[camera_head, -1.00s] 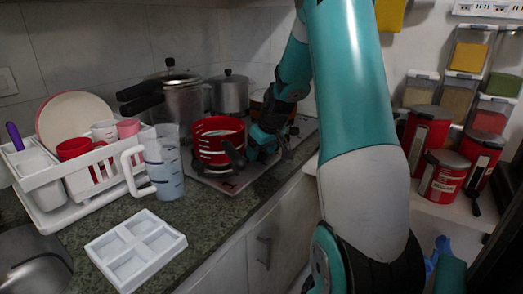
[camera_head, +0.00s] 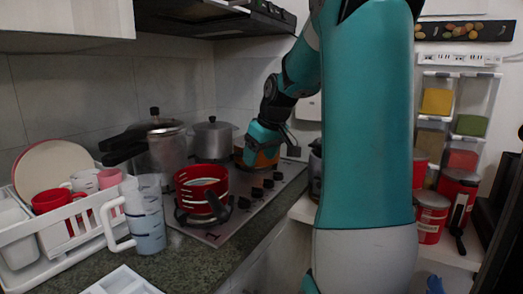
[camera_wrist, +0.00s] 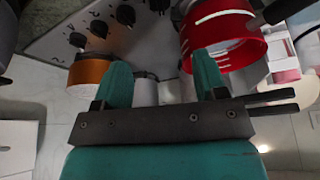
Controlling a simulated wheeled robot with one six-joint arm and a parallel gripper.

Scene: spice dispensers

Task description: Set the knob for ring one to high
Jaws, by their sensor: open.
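A row of several dark knobs (camera_head: 257,192) runs along the right side of the metal cooktop (camera_head: 213,236). The same knobs show at the top left of the wrist view (camera_wrist: 99,28), on the cooktop's pale panel (camera_wrist: 57,50). I cannot tell which knob belongs to ring one or read its setting. My gripper (camera_wrist: 164,76) is open and empty, with its two teal fingers apart.
A red pot (camera_head: 202,190) stands on the front burner and an orange pot (camera_head: 262,162) at the back. Pressure cookers (camera_head: 168,150) stand behind. A dish rack (camera_head: 60,245) and measuring jug (camera_head: 149,232) are left. Red canisters (camera_head: 432,216) and spice dispensers (camera_head: 462,155) are right.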

